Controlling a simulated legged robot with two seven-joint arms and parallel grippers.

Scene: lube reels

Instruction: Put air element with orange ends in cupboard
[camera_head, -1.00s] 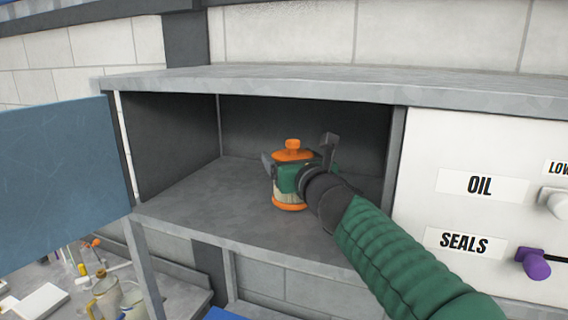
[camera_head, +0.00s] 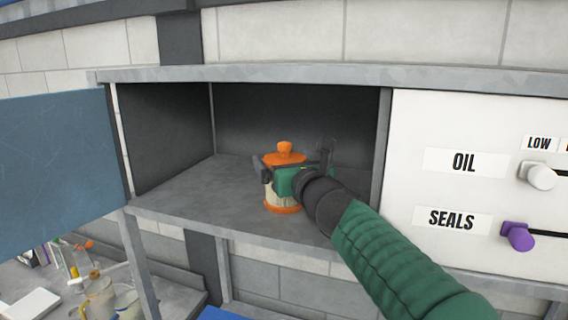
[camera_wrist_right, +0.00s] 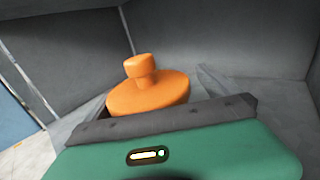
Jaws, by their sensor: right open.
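The air element (camera_head: 284,153) has an orange top with a knob, a pale body and an orange base. It stands upright on the floor of the open cupboard (camera_head: 180,195). My right gripper (camera_head: 292,168) is at the element, its jaws open, with one finger on each side of it; whether they touch it I cannot tell. In the right wrist view the orange top (camera_wrist_right: 147,90) rises just beyond the green gripper body, which hides the lower part. My left gripper is not in view.
A blue cupboard door (camera_head: 55,165) stands open at the left. A white panel (camera_head: 450,120) with OIL and SEALS labels and knobs is at the right. Below left, a bench (camera_head: 165,285) holds jars and tools. The cupboard floor left of the element is clear.

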